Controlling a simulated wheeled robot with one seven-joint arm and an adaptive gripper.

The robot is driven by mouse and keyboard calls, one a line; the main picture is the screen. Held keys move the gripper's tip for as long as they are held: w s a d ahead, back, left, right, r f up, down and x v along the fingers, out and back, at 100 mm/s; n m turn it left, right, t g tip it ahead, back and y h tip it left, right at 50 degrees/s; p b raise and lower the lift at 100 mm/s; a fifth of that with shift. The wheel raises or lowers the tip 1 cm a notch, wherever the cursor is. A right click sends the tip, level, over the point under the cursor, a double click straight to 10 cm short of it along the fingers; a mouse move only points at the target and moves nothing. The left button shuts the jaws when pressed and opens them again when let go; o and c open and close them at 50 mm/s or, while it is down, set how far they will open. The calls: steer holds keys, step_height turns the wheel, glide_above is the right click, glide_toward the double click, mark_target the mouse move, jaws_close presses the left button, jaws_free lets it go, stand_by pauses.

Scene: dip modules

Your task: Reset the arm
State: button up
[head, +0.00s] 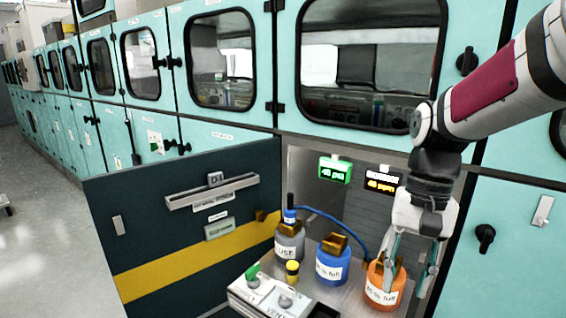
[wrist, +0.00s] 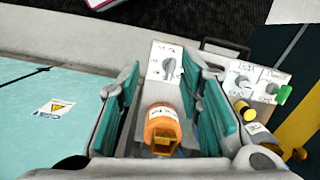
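My gripper (head: 406,284) points down at the right end of the open bay, beside an orange bottle (head: 385,292) with a brown cap. In the head view one finger overlaps the bottle and the other hangs to its right. In the wrist view my gripper (wrist: 168,108) has its teal-padded fingers spread. The orange bottle (wrist: 162,128) shows between them with gaps on both sides, so the gripper is open. Whether a finger touches the bottle is unclear. My arm reaches in from the upper right.
A blue bottle (head: 332,265) and a grey bottle (head: 289,243) stand left of the orange one. A blue hose (head: 335,219) arches behind. A dark open door (head: 195,225) with a yellow stripe is at left. Teal cabinets (head: 230,60) line the back. A knob module (wrist: 165,65) is close by.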

steer(key=s+r+n+t+h, duration=0.1)
steer(key=s+n+t, duration=0.1)
steer(key=s, duration=0.8)
steer(key=s+r+n+t, duration=0.1)
steer(key=s+n, duration=0.2)
steer(key=s, duration=0.7)
step_height(320, 180, up, 16)
steer(key=t+p, duration=0.3)
steer(key=p, duration=1.1)
steer(key=shift+a+f, duration=0.2)
steer(key=shift+a, duration=0.2)
steer(key=shift+w, duration=0.15)
stand_by(0.6)
